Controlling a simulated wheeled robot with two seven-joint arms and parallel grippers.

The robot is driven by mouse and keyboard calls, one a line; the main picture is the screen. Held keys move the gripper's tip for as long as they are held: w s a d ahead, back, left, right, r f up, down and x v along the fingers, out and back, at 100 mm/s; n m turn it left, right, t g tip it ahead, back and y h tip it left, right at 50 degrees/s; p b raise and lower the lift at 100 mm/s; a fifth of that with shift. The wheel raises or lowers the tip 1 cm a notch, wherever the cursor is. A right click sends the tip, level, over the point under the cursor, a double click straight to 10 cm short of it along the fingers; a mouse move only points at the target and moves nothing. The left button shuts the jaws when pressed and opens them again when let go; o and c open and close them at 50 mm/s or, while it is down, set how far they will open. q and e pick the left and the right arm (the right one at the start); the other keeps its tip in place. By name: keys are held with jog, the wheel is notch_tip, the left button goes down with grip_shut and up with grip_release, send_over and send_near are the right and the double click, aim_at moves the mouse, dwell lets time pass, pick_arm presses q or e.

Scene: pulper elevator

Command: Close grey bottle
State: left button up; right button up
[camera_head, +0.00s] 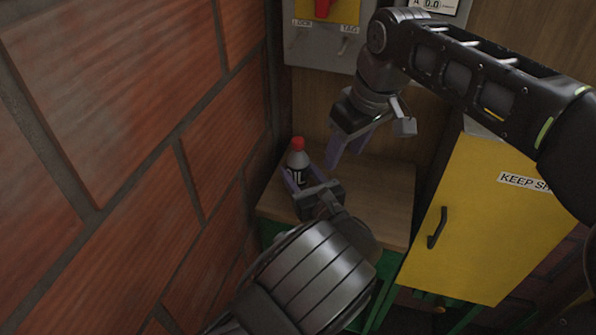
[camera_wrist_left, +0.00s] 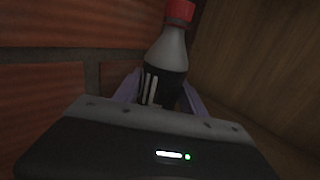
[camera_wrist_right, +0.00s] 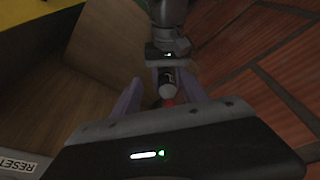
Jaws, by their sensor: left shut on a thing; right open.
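The grey bottle (camera_head: 297,160) with a black label stands upright on the wooden cabinet top near the brick wall. Its red cap (camera_head: 298,143) is on the bottle's neck; whether it is tight I cannot tell. My left gripper (camera_head: 305,182) is shut on the bottle's labelled body. The bottle fills the space between its fingers in the left wrist view (camera_wrist_left: 165,62). My right gripper (camera_head: 347,147) is open and empty, above the cabinet top, to the right of the cap and apart from it. The right wrist view shows the cap (camera_wrist_right: 168,102) between and beyond its fingers.
The brick wall (camera_head: 130,120) rises close on the left. The wooden top (camera_head: 385,195) is bare to the right of the bottle. A grey panel with a red switch (camera_head: 322,8) hangs behind. A yellow cabinet door (camera_head: 480,220) with a dark handle stands at the right.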

pick_arm(q)
grip_shut()
pick_arm(e)
jog(key=shift+o, duration=0.5)
jog(key=o, duration=0.5)
jog(key=shift+s+d+r, duration=0.8)
jog(key=shift+s+d, duration=0.6)
jog(key=shift+s, duration=0.35)
jog(key=shift+s+d+r, duration=0.75)
jog(key=shift+s+d, duration=0.6)
jog(key=shift+s, duration=0.35)
jog(key=shift+s+d+r, duration=0.8)
jog(key=shift+s+d, duration=0.6)
jog(key=shift+s, duration=0.35)
